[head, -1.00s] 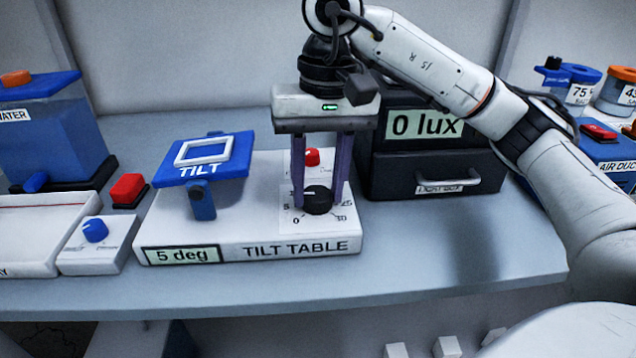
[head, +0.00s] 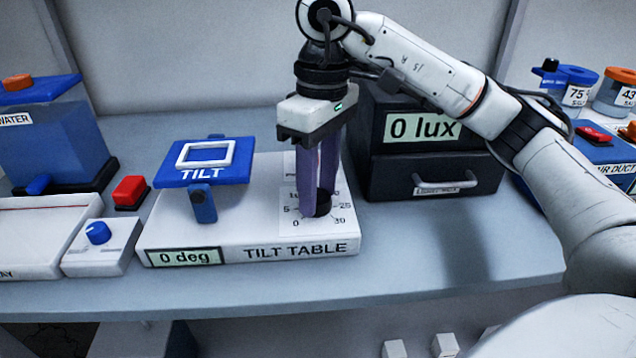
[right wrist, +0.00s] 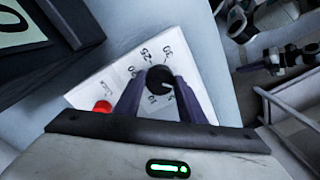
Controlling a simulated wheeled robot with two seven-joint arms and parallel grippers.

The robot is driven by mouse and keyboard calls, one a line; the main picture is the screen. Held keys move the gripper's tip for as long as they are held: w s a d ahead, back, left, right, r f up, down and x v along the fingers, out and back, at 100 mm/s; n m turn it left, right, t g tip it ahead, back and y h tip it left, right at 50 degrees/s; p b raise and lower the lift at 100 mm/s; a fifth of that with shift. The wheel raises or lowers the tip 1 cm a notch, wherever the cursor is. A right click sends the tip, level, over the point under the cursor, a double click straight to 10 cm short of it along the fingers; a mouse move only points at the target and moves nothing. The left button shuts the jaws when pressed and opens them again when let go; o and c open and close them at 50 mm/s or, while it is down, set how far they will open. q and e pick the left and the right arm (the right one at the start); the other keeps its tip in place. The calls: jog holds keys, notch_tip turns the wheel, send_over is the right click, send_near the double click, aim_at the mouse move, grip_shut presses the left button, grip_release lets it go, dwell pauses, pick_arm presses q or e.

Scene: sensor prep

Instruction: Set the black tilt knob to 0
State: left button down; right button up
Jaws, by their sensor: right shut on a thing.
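The black tilt knob (head: 324,203) sits on the dial plate at the right end of the white tilt table (head: 300,247). Its display (head: 185,257) reads 0 deg. The blue tilt platform (head: 203,174) looks about level. My right gripper (head: 317,208) points down and is shut on the knob; its fingers hide part of the knob and the red knob behind it in the head view. In the right wrist view the black knob (right wrist: 160,80) is between the fingertips, with its white mark toward the lower right. My left gripper is not in view.
The black light box (head: 420,150), reading 0 lux, stands close right of the gripper. A red button (head: 130,191), a small box with a blue knob (head: 97,233) and a water tank (head: 50,140) are on the left. Bare table lies in front of the light box.

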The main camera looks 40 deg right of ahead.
aim_at(320, 193)
jog(key=shift+n, duration=0.4)
jog(key=o, duration=1)
jog(key=shift+o, duration=0.2)
jog(key=shift+r, duration=0.1)
notch_tip(320, 193, up, 10)
jog(key=p, duration=0.4)
jog(key=shift+d, duration=0.3)
jog(key=shift+w, duration=0.1)
